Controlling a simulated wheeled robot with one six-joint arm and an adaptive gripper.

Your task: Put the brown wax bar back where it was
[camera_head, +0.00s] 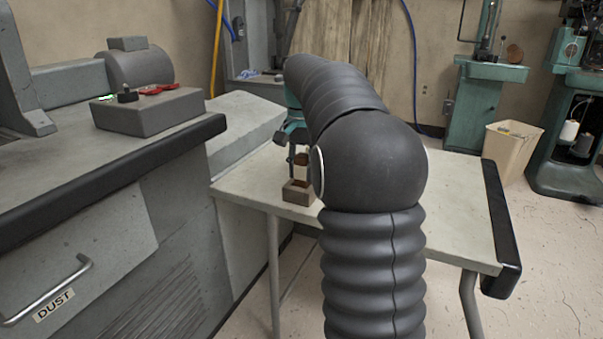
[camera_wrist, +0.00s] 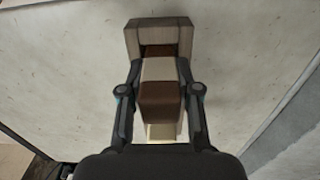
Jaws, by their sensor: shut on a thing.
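The brown wax bar (camera_wrist: 160,103) has a cream band around it. My gripper (camera_wrist: 160,78) is shut on it, one finger on each side. In the head view the bar (camera_head: 301,159) stands roughly upright, directly above or partly in a small brown wooden holder (camera_head: 297,195) on the table; I cannot tell whether it touches the bottom. In the wrist view the open-topped holder (camera_wrist: 133,38) shows beyond and beneath the bar, with a dark hollow inside. My gripper (camera_head: 291,140) is partly hidden behind my arm in the head view.
The pale table (camera_head: 455,222) is otherwise bare where it shows; my arm hides its middle. A grey machine bench (camera_head: 90,170) with a grey block (camera_head: 150,112) and red item stands at left. A beige bin (camera_head: 510,155) and green machines stand at the back right.

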